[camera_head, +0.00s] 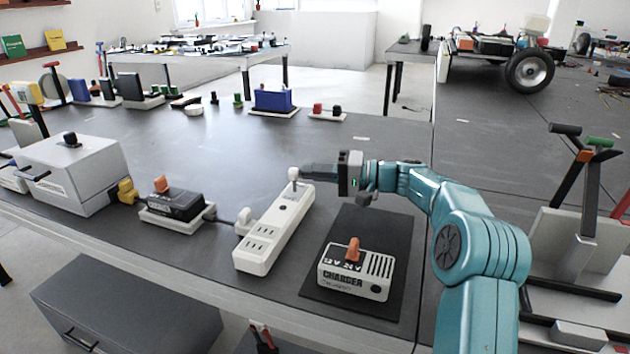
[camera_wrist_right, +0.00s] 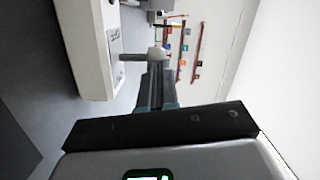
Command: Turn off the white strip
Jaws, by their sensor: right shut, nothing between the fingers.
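The white strip (camera_head: 262,243) lies lengthwise on the dark table, with several outlets on its top. A white toggle lever (camera_head: 294,174) stands up at its far end. My right gripper (camera_head: 305,171) is shut and empty, with its fingertips at the lever from the right. In the right wrist view the strip (camera_wrist_right: 92,50) fills the upper left, and the lever (camera_wrist_right: 134,56) sticks out from it to the tips of the shut right gripper (camera_wrist_right: 157,70). I cannot tell whether they touch. My left gripper is not in view.
A charger (camera_head: 353,272) with an orange lever sits on a black mat (camera_head: 385,225) right of the strip. A black box (camera_head: 175,204) with an orange lever and a grey metal box (camera_head: 72,172) stand to the left. The table behind the strip is mostly clear.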

